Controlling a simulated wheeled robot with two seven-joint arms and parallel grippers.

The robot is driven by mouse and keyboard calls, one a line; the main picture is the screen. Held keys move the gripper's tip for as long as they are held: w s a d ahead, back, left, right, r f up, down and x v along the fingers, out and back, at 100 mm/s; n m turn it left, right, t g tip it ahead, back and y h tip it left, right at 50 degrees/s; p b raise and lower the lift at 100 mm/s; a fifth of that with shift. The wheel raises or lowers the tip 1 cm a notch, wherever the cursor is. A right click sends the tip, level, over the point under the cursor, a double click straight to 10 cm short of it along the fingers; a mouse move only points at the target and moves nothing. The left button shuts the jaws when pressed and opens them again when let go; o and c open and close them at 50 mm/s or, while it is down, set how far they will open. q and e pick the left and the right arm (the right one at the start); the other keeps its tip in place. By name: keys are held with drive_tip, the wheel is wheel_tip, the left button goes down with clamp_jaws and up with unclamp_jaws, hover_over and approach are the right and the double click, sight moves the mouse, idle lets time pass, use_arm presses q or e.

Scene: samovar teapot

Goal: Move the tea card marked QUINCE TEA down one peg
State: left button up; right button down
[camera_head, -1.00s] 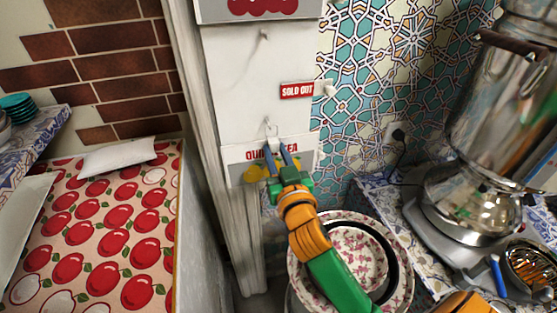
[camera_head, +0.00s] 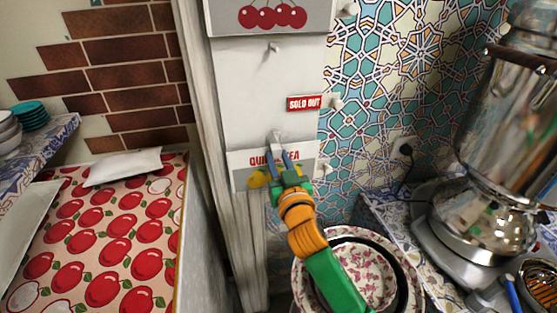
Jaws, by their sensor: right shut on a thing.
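The QUINCE TEA card (camera_head: 244,158) is a grey-white card with red letters and yellow fruit, low on the white board (camera_head: 246,98). My right gripper (camera_head: 281,154) is shut on it at its top middle, hiding some letters. A peg (camera_head: 277,135) is just above the gripper; I cannot tell whether the card still hangs on it. An empty peg (camera_head: 274,47) sits higher, under a card with red cherries (camera_head: 270,14). Any peg behind the card is hidden. My left gripper is not in view.
A red SOLD OUT tag (camera_head: 304,103) is on the board's right, beside a side peg (camera_head: 335,102). Another side peg (camera_head: 325,170) is right of the card. Patterned plates (camera_head: 345,233) lie below. A metal samovar (camera_head: 500,120) stands at right, an apple-print surface (camera_head: 110,235) at left.

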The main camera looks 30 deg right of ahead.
drive_tip(key=c, duration=0.6)
unclamp_jaws()
drive_tip(key=shift+s, duration=0.1)
